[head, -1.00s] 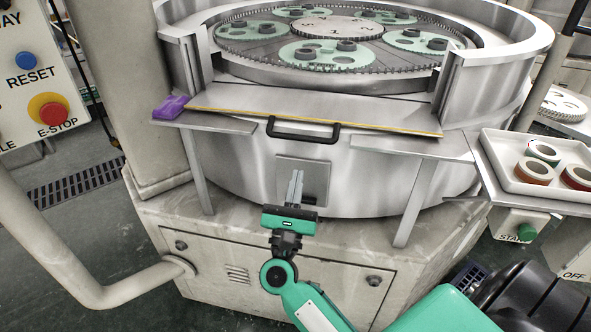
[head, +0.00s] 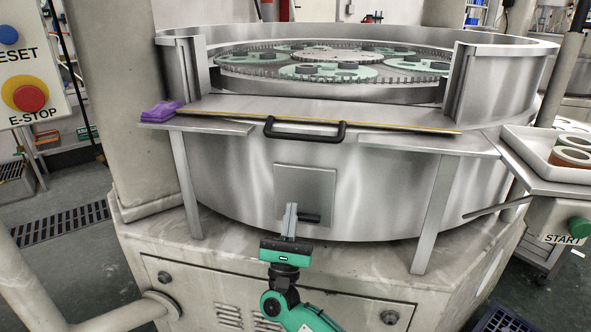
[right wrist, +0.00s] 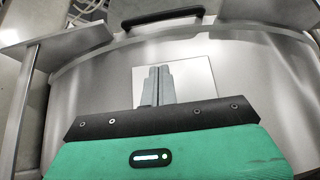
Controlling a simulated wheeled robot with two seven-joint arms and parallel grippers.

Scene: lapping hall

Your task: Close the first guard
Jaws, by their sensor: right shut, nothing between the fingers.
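The guard is a flat steel panel (head: 370,112) with a yellow front edge. It lies folded down, nearly level, across the gap in the machine's ring wall. Its black bar handle (head: 304,131) hangs at the front edge; the handle also shows at the top of the right wrist view (right wrist: 163,17). My right gripper (head: 291,206) is shut and empty, below the handle and in front of a square plate (head: 318,185) on the drum. Its fingers (right wrist: 157,70) point at that plate, apart from the handle. My left gripper is not in view.
Steel side ledges (head: 425,141) on legs flank the guard. A purple object (head: 161,111) sits on the left ledge. A white tray with rolls (head: 570,158) stands right. Geared discs (head: 327,71) lie inside the ring. An E-stop panel (head: 30,90) and a thick pipe stand left.

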